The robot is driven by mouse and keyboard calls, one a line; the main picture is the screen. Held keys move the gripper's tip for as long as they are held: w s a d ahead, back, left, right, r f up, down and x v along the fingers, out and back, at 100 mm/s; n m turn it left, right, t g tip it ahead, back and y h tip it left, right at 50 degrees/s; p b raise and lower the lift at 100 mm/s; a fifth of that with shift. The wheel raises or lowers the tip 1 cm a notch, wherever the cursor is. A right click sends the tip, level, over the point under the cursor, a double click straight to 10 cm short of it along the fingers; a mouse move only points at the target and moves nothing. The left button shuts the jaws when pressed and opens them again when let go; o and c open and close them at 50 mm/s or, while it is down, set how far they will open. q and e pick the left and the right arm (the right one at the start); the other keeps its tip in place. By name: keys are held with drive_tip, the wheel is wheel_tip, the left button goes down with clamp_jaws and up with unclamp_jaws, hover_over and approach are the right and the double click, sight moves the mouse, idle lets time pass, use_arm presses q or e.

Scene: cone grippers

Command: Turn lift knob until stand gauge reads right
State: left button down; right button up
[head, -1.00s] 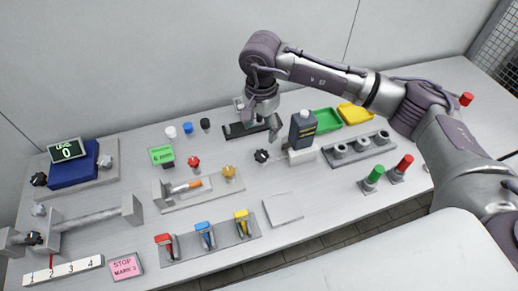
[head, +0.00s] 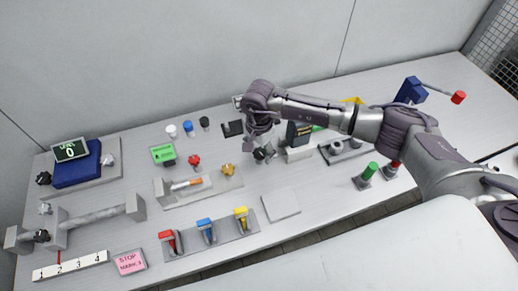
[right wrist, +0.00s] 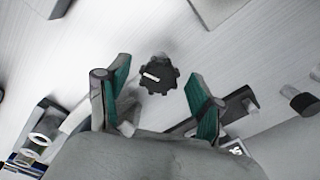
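A black lobed knob (head: 262,155) stands at the left end of a pale base, beside a dark upright stand (head: 299,134) with yellowish markings on its face; the reading is too small to tell. My right gripper (head: 262,140) hangs close over this knob and partly covers it. In the right wrist view the knob (right wrist: 158,75) with a white pointer mark lies between and beyond the open fingers (right wrist: 158,92), not visibly touched. Another black knob (head: 42,178) stands beside a blue block (head: 77,169) with a display (head: 70,150) reading 0. My left gripper is out of view.
Red, blue and yellow clamps (head: 205,226) sit nearer the front. A flat pale plate (head: 281,207) lies bare in front.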

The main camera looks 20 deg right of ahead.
drive_tip(key=c, duration=1)
drive_tip(key=shift+w+f+m+b, duration=0.1)
drive_tip(key=shift+f+m+b, duration=0.05)
drive_tip(key=shift+m+b, duration=1.05)
drive_tip(key=m+b, duration=0.3)
drive_tip(key=m, duration=0.2)
drive_tip(key=shift+w+b, duration=0.1)
drive_tip(key=shift+b, duration=0.3)
drive_tip(key=m+b, duration=0.2)
drive_tip(key=m, duration=0.2)
drive_tip(key=shift+w+r+m+b, duration=0.15)
drive_tip(key=shift+m+b, duration=0.95)
drive_tip(key=shift+m, duration=1.1)
